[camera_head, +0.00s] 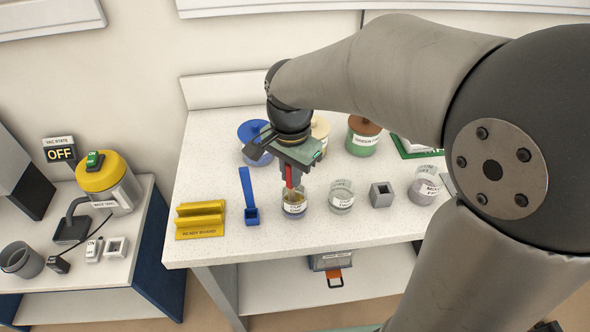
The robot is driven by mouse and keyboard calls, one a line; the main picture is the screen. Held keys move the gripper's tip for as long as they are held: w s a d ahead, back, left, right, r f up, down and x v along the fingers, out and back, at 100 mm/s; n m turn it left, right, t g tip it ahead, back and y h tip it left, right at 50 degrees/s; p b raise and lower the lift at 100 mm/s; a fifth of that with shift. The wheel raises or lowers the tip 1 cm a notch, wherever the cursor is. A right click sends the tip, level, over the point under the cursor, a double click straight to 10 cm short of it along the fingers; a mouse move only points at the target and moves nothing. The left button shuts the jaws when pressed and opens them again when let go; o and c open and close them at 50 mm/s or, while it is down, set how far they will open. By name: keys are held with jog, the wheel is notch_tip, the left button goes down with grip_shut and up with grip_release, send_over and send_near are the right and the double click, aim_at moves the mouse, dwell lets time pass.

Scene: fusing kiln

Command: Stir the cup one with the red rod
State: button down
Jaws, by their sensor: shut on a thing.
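My gripper (289,172) points down above the front part of the white speckled table (350,224). It is shut on the red rod (289,178), which stands about upright. The rod's lower end reaches into a clear glass cup (294,210) with a white label and yellowish-brown contents. The label is too small to read surely, but this cup stands leftmost of the glass cups. Whether the rod touches the cup's wall or bottom cannot be told. A second clear labelled cup (341,197) stands just to the right.
Left of the cup are a blue holder (249,196) and a yellow rack (201,219). A grey square block (381,194) and a labelled jar (424,189) stand to the right. Blue (250,132), cream (320,130) and green (362,138) jars stand behind. My arm hides the table's right side.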

jog(key=shift+s+a, duration=0.15)
jog(key=shift+w+d, duration=0.45)
jog(key=shift+s+a, duration=0.45)
jog(key=shift+s, duration=0.05)
jog(key=shift+w+d, duration=0.45)
jog(key=shift+w, duration=0.05)
jog(key=shift+s+a, duration=0.45)
dwell(0.6)
jog(key=shift+d, duration=0.1)
